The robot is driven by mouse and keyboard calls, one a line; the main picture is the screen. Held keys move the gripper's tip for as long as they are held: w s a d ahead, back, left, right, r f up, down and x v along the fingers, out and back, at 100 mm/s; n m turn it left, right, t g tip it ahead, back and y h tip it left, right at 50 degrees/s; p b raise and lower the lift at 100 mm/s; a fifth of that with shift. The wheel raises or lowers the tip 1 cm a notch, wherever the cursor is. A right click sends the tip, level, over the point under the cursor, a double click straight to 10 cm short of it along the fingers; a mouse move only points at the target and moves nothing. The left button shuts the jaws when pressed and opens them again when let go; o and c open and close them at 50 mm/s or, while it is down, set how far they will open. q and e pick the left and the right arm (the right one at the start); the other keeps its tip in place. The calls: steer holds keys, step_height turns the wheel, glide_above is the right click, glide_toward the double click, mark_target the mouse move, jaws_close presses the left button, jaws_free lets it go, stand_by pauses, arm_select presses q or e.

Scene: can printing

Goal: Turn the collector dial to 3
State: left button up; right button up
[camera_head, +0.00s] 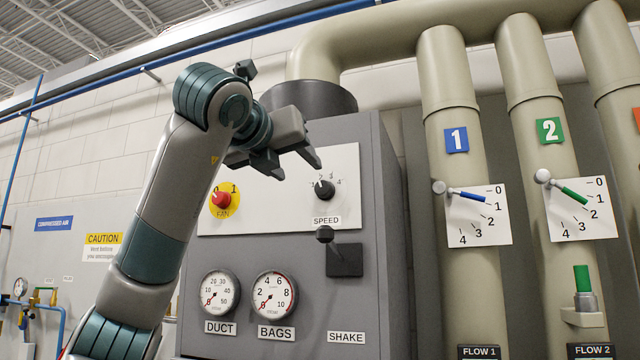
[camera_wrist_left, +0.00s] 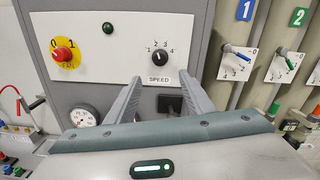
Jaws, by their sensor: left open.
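The collector dial is a small black knob (camera_head: 324,188) marked SPEED, on the white panel (camera_head: 345,215) of the grey machine. In the left wrist view the dial (camera_wrist_left: 160,58) has the numbers 1 to 4 in an arc above it. I cannot tell surely which number its pointer meets. My left gripper (camera_head: 297,165) is open and empty, up and left of the dial in the head view. In the left wrist view its two fingers (camera_wrist_left: 160,80) point toward the panel, with the dial between and beyond their tips, apart from them. My right gripper is not in view.
A red FAN knob (camera_head: 221,199) on a yellow disc is left of the dial. A black SHAKE lever (camera_head: 325,234) juts out just below it. Gauges DUCT (camera_head: 220,292) and BAGS (camera_head: 274,293) sit lower. Pipes with flow levers (camera_head: 466,193) stand at right.

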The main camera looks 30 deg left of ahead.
mark_target(322, 188)
arm_select(q)
steer(key=p+x, duration=0.6)
steer(key=x, duration=0.7)
steer(key=shift+a+r, duration=0.1)
steer(key=shift+p+x, duration=0.3)
steer(key=shift+x, duration=0.65)
steer(key=shift+c, duration=0.2)
steer(key=c, duration=1)
